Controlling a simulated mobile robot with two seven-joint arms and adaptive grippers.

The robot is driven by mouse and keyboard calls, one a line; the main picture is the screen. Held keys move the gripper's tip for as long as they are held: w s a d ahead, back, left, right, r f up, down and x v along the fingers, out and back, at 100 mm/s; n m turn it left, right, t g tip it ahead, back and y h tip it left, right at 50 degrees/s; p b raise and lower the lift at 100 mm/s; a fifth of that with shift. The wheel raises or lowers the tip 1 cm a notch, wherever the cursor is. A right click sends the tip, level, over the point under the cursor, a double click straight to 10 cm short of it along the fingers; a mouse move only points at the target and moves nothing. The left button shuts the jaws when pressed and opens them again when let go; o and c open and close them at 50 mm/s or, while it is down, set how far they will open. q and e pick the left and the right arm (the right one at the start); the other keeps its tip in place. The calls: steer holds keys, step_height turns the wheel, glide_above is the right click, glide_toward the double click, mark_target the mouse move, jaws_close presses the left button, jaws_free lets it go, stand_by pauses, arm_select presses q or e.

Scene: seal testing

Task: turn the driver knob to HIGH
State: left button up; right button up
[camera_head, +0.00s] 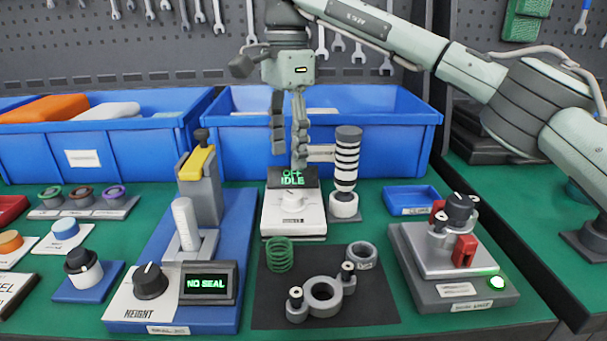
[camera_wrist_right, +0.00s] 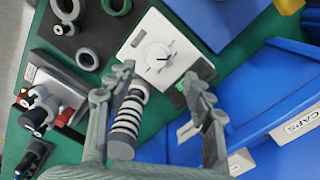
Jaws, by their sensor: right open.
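The driver is a white box (camera_head: 275,214) with a dark display (camera_head: 293,177) reading "OFF IDLE" in green. Its white knob (camera_wrist_right: 158,56) sits on the top face and shows clearly in the right wrist view; in the head view the small knob (camera_head: 293,219) is pale against the box. My right gripper (camera_head: 289,150) hangs fingers down just behind and above the display. In the wrist view its open, empty fingers (camera_wrist_right: 158,80) are apart, with the knob beyond the gap and clear of both. My left gripper is not in view.
A black-and-white striped upright piece (camera_head: 346,160) stands close right of the driver. Blue bins (camera_head: 375,145) stand behind it. A sealing station with a "NO SEAL" display (camera_head: 208,283) is at left, a dark mat (camera_head: 265,305) with rings in front, and a grey fixture (camera_head: 460,296) at right.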

mark_target(293, 194)
steer(key=f, duration=0.7)
steer(key=shift+s+d+f, duration=0.2)
steer(key=shift+d+f, duration=0.1)
steer(key=shift+f, duration=0.1)
steer(key=shift+c, duration=0.2)
steer(key=c, duration=1.1)
